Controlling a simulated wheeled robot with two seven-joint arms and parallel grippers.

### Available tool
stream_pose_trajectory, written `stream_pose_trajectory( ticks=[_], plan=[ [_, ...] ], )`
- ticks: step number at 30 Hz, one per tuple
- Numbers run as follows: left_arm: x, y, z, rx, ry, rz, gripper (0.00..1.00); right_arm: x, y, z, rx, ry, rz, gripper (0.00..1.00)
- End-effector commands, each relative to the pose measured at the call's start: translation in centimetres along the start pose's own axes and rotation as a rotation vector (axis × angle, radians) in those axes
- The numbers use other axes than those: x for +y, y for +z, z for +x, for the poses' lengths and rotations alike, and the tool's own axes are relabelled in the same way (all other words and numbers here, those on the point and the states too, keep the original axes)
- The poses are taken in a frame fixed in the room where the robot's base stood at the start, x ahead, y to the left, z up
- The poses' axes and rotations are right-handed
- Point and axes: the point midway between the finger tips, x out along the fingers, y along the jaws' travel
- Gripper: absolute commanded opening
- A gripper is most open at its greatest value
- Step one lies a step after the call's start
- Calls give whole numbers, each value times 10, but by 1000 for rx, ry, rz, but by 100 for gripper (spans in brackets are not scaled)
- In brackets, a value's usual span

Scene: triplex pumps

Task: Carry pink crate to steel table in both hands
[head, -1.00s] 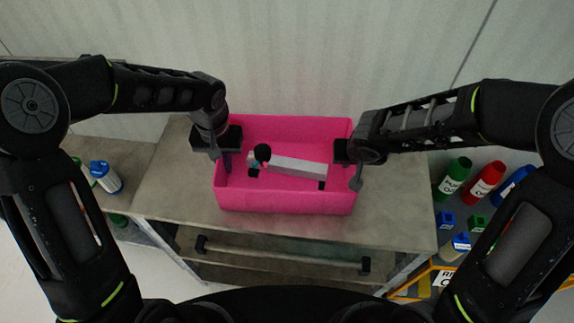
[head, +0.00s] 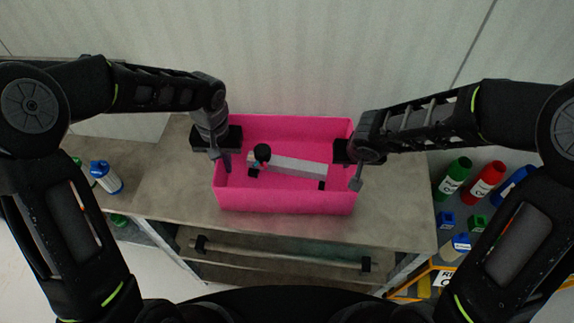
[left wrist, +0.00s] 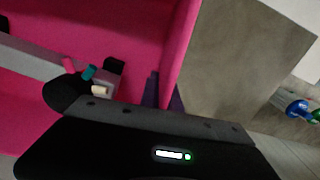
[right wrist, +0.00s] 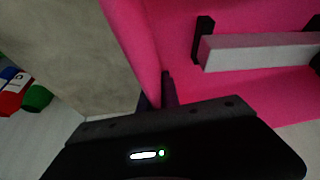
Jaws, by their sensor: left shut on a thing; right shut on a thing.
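The pink crate (head: 285,199) is in the middle of the head view, over the steel-grey table top (head: 180,190); I cannot tell whether it touches the top. Inside lies a grey bar with black ends (head: 290,166) and a black round knob with small coloured pegs (head: 262,153). My left gripper (head: 222,160) is shut on the crate's left wall, which also shows in the left wrist view (left wrist: 182,45). My right gripper (head: 356,170) is shut on the right wall, seen in the right wrist view (right wrist: 135,40). The fingertips are partly hidden by the gripper bodies.
A white bottle with a blue cap (head: 105,176) is at left. A pale wall rises behind. The table top is bare on both sides of the crate.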

Motion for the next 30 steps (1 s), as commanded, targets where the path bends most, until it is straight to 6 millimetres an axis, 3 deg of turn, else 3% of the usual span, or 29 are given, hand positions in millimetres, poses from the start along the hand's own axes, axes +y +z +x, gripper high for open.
stream_pose_trajectory(
  ticks=[11, 24, 30],
  plan=[
    [-1, -1, -6, 2, -1, 0, 0, 0, -3, -5, 2, 0, 0, 0],
    [-1, 0, -44, 1, -1, 0, 0, 0, -18, -41, 2, 0, 0, 0],
    [-1, 0, -51, 1, -1, 0, 0, 0, -20, -48, 1, 0, 0, 0]
  ],
)
